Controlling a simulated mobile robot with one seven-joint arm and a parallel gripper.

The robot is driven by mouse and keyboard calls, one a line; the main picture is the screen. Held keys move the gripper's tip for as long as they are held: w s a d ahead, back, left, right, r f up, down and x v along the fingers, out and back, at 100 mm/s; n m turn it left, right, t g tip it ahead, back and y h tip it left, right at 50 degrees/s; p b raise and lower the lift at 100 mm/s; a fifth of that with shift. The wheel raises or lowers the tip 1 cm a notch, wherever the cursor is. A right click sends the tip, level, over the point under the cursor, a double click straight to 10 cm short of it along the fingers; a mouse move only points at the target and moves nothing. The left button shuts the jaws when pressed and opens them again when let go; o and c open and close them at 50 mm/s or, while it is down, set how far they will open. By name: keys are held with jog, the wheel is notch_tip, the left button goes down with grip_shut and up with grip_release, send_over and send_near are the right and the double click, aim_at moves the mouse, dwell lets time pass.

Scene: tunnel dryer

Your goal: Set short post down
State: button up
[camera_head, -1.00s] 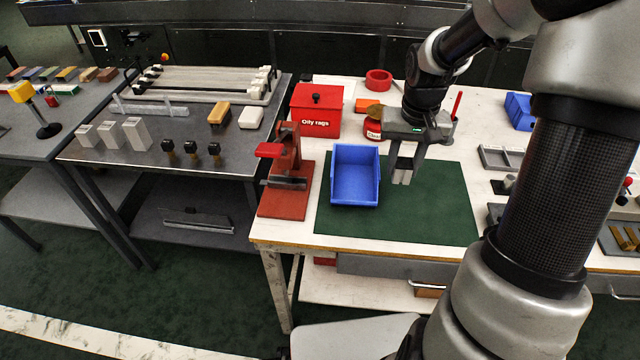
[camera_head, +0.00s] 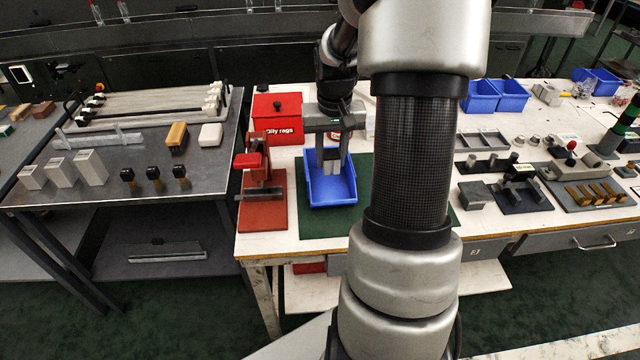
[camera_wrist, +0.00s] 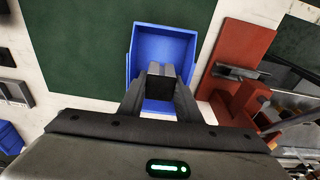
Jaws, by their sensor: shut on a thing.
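My gripper (camera_head: 331,160) is shut on a small dark grey block, the short post (camera_wrist: 160,84), in the wrist view. In the head view my gripper points down over the blue bin (camera_head: 331,200), which stands on the green mat (camera_head: 362,190). In the wrist view the post overlaps the near part of the blue bin (camera_wrist: 165,32). The post's lower end is hidden, so I cannot tell whether it touches the bin.
A red press-like tool (camera_head: 262,185) stands just left of the bin. The red oily rags box (camera_head: 277,118) is behind it. My arm hides part of the mat's right side. More blue bins (camera_head: 497,95) and metal fixtures (camera_head: 520,190) stand to the right.

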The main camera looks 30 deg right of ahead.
aim_at(332, 156)
notch_tip(332, 156, down, 8)
jog(key=shift+b, duration=0.8)
jog(key=shift+f, duration=0.1)
jog(key=o, duration=1.2)
jog(key=shift+c, duration=0.2)
jog(key=r+p, duration=0.1)
jog(key=r, duration=0.3)
jog(key=s+r+p, duration=0.1)
jog(key=r, duration=0.7)
jog(key=shift+s+a+r+p, duration=0.1)
jog(key=shift+s+a+p, duration=0.15)
jog(key=shift+p, duration=0.15)
